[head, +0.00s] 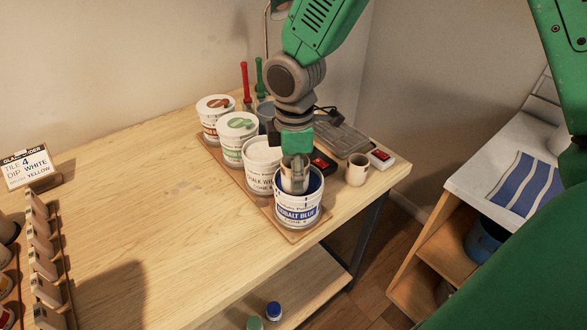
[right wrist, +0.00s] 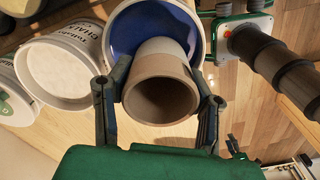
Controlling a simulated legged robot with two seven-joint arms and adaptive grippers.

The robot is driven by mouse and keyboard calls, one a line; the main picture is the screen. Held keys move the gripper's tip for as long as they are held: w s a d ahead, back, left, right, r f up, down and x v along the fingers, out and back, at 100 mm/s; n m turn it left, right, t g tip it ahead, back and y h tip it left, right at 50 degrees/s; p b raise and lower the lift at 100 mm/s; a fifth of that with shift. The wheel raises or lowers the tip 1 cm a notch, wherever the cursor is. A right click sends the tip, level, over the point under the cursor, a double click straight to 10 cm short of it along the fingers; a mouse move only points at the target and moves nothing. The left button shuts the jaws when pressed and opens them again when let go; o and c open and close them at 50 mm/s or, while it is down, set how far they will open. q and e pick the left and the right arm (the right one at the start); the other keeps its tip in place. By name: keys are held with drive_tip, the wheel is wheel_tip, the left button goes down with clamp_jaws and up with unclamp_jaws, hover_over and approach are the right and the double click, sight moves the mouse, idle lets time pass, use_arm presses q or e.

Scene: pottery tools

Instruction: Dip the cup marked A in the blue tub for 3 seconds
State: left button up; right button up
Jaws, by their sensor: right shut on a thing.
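My right gripper (head: 294,160) reaches down from above at the blue tub (head: 297,213), a white bucket labelled cobalt blue. It is shut on a beige cup (right wrist: 160,82), with one finger on each side. The cup's open mouth and brown inside face the right wrist camera. Its far end is inside the rim of the blue tub (right wrist: 130,28), over the blue glaze. I cannot tell how deep it sits in the glaze. No letter A shows on the held cup. Another light cup (head: 357,170) stands on the table right of the tub. My left gripper is not in view.
A white tub (head: 262,170), a green-marked tub (head: 238,138) and an orange-marked tub (head: 214,112) line up behind the blue one. The table's (head: 150,180) middle is clear.

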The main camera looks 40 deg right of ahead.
drive_tip(key=shift+d+f, duration=0.15)
drive_tip(key=shift+f, duration=0.3)
drive_tip(key=shift+d+f, duration=0.25)
drive_tip(key=shift+f, duration=0.05)
drive_tip(key=shift+d+f, duration=0.15)
drive_tip(key=shift+d, duration=0.55)
drive_tip(key=shift+a, duration=0.5)
drive_tip(key=shift+a+r, duration=0.25)
drive_tip(key=shift+a, duration=0.15)
drive_tip(key=shift+d+f+p, duration=0.15)
drive_tip(key=shift+d+p, duration=0.2)
drive_tip(key=shift+d, duration=0.35)
drive_tip(key=shift+a, duration=0.2)
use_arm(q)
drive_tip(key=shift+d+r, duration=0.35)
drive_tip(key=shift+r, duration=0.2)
use_arm(e)
drive_tip(key=shift+a, duration=0.3)
